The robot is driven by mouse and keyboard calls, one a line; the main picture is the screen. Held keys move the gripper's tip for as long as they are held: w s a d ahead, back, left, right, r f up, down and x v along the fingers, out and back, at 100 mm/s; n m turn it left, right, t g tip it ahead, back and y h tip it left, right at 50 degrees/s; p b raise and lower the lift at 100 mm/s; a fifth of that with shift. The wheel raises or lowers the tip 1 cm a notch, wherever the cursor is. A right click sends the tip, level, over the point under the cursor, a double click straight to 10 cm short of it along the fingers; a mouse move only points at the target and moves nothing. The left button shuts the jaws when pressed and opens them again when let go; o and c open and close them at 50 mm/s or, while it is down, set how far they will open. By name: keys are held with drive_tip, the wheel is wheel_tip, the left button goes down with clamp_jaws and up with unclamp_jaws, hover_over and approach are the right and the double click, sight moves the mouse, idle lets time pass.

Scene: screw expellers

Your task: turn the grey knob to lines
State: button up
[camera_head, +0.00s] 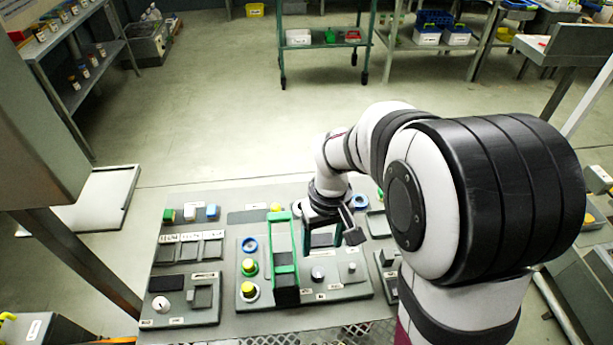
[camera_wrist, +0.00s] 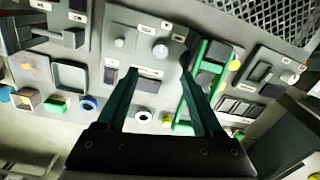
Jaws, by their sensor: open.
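A round grey knob (camera_head: 318,272) sits on the low part of the central panel (camera_head: 335,292). In the wrist view the grey knob (camera_wrist: 160,50) is just beyond my fingertips, and its marking is too small to read. A smaller grey knob (camera_head: 351,268) is to its right, and also shows in the wrist view (camera_wrist: 119,42). My gripper (camera_head: 328,246) hangs above the panel, behind the grey knob in the head view. In the wrist view my gripper (camera_wrist: 164,68) has its fingers apart with nothing between them. The lines mark cannot be made out.
A green-framed lever or guard (camera_head: 283,250) stands upright just left of the knob. A left panel holds a white knob (camera_head: 161,304). A blue-ringed part (camera_head: 360,201) is behind on the right.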

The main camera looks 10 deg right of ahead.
sight(318, 271)
drive_tip(key=f, duration=1.1)
drive_tip(key=shift+s+a, duration=0.1)
drive_tip(key=shift+a, duration=0.15)
clamp_jaws()
